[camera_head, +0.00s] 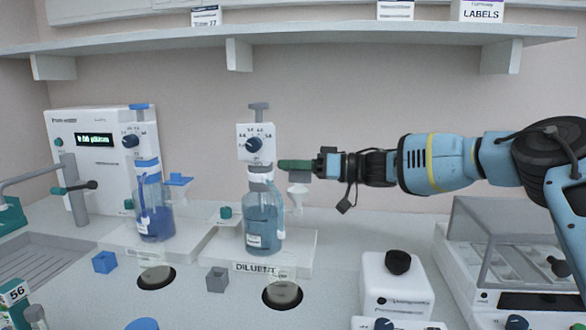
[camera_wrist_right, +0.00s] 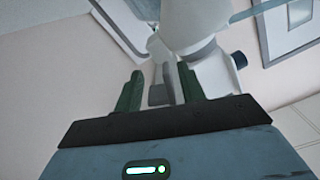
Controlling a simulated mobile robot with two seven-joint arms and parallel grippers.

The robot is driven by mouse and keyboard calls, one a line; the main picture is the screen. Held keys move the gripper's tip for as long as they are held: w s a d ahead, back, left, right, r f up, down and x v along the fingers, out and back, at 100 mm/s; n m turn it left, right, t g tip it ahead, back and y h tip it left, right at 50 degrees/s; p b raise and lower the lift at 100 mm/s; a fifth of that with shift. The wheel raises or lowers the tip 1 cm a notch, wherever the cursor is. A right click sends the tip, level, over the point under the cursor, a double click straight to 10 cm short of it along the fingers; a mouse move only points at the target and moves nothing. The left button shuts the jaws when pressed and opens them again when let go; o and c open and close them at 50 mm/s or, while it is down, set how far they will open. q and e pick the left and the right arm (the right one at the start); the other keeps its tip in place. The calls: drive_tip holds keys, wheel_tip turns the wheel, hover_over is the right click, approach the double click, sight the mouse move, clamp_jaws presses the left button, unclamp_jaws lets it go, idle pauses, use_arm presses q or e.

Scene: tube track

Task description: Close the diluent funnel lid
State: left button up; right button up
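The diluent bottle (camera_head: 262,222) stands on a white base labelled DILUENT, with a white dispenser head (camera_head: 256,143) and dial on top. A small pale funnel (camera_head: 298,195) sits at its right side, just below my right gripper (camera_head: 280,164). I cannot clearly make out the funnel's lid or its angle in the head view. In the right wrist view the two green fingers of my right gripper (camera_wrist_right: 160,78) stand apart. A small grey piece (camera_wrist_right: 158,95) shows between them, possibly the lid; I cannot tell whether they touch it. My left gripper is out of view.
A second bottle (camera_head: 155,210) with blue liquid and a blue funnel (camera_head: 177,182) stands to the left. A white device with a black knob (camera_head: 398,262) is at the front right. A clear-lidded box (camera_head: 500,245) is at the right. A shelf (camera_head: 300,37) runs above.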

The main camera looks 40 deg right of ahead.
clamp_jaws()
drive_tip(key=shift+s, duration=0.1)
drive_tip(key=shift+s+a+r+n+b, duration=0.1)
drive_tip(key=shift+a+r+n+b, duration=0.1)
drive_tip(key=shift+n+b, duration=0.6)
drive_tip(key=n, duration=0.3)
drive_tip(key=shift+s+a+r+b, duration=0.15)
drive_tip(key=shift+s+a+b, duration=0.15)
drive_tip(key=shift+a+b, duration=0.1)
drive_tip(key=shift+s+a+r+n+b, duration=0.1)
drive_tip(key=shift+n+b, duration=0.1)
drive_tip(key=shift+n, duration=0.35)
drive_tip(key=shift+s+a+r+n+b, duration=0.1)
drive_tip(key=shift+n+b, duration=0.05)
drive_tip(key=shift+n, duration=0.4)
